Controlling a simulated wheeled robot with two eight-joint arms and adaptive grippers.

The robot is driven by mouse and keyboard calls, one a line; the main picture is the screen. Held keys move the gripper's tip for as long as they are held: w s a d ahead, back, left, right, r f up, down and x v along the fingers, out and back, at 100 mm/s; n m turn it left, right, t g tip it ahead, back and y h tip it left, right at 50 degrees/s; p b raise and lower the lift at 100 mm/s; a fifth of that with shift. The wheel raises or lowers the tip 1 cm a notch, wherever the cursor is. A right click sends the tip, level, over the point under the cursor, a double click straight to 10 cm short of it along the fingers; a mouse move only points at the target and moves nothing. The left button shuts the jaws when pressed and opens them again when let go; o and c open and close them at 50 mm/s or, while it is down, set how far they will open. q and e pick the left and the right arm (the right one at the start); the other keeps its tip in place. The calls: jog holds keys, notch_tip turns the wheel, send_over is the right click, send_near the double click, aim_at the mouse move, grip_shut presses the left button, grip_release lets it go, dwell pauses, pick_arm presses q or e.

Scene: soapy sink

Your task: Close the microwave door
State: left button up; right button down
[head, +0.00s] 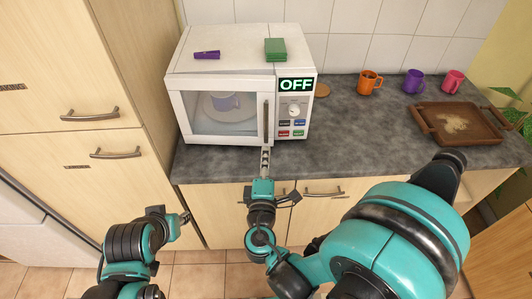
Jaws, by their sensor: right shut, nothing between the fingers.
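The white microwave (240,42) stands on the grey counter against the tiled wall. Its door (180,115) lies flush, or almost flush, with the front; I cannot tell whether a small gap is left. The dark vertical door handle (266,120) is at the door's right edge. A cup on a plate shows through the window. My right gripper (265,158) is shut and empty, pointing up at the lower end of the handle; whether it touches is unclear. My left gripper (186,217) is low at the left, in front of the cabinets and away from the microwave; its jaws are too small to read.
A purple item (207,55) and a green block (275,49) lie on the microwave. Orange (368,82), purple (413,81) and pink (452,82) mugs and a brown tray (480,123) are to the right. A tall cabinet (130,60) stands close on the left.

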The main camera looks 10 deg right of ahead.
send_near(271, 112)
jog(key=w, duration=0.1)
jog(key=w+b, duration=0.1)
jog(key=shift+w+a+f, duration=0.2)
jog(key=shift+w, duration=0.1)
jog(key=w, duration=0.2)
jog(key=w+d, duration=0.1)
jog(key=shift+w+d, duration=0.25)
jog(key=shift+w, duration=0.1)
jog(key=shift+s+r, duration=0.15)
